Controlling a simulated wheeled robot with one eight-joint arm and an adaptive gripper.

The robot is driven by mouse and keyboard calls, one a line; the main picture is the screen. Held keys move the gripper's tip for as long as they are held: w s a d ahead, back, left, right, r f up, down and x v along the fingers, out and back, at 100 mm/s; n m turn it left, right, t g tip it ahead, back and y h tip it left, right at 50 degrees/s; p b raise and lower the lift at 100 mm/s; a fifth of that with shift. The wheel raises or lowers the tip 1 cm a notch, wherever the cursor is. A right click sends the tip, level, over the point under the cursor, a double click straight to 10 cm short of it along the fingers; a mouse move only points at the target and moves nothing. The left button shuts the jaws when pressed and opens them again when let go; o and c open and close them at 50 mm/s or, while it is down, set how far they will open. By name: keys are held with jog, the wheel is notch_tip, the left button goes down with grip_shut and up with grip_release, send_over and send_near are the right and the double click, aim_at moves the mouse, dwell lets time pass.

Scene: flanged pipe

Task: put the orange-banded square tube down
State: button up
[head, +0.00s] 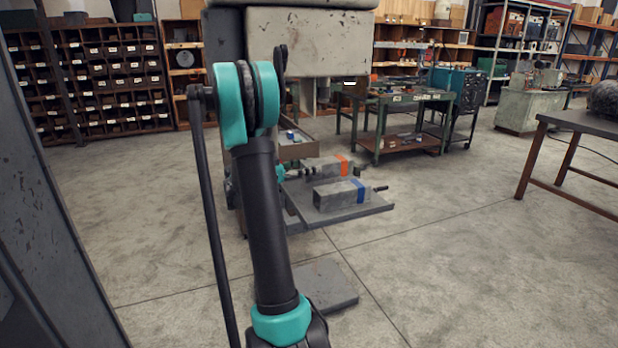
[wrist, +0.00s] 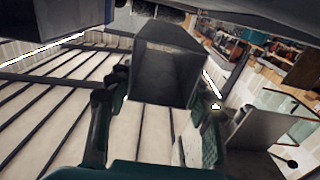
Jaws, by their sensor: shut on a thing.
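The orange-banded square tube (head: 328,167) is grey with an orange band near its right end. In the head view it is at the far side of a low grey shelf, behind a blue-banded square tube (head: 336,195). My gripper (head: 307,171) is at its left end, shut on it. In the wrist view the grey tube (wrist: 168,75) sits between the two fingers of my gripper (wrist: 160,118), with its band out of sight. I cannot tell whether its underside touches the shelf.
The grey shelf (head: 366,211) carries the blue-banded tube, with a dark rod at its right end. A large grey machine body (head: 310,42) overhangs behind. A flat grey plate (head: 322,284) lies lower down. Open concrete floor lies right; a workbench (head: 400,98) stands behind.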

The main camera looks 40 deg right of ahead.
aim_at(303, 177)
jog(key=shift+f, duration=1.9)
jog(key=o, duration=1.7)
jog(key=shift+f, duration=0.1)
jog(key=shift+c, duration=0.2)
jog(key=v, duration=1.2)
jog(key=s+a+f+n+t+y, duration=0.2)
jog(key=s+a+f+n+y, duration=0.3)
jog(key=s+a+n+y, duration=0.1)
jog(key=s+a+f+n+t+y, duration=0.3)
jog(key=s+a+f+n+y, duration=0.2)
jog(key=a, duration=0.6)
jog(key=s+a+f+n+t+y, duration=0.3)
jog(key=s+a+f+n+y, duration=0.3)
jog(key=s+a+n, duration=0.2)
jog(key=shift+s+a+n+y, duration=0.35)
jog(key=shift+s+n, duration=0.45)
jog(key=shift+s, duration=0.4)
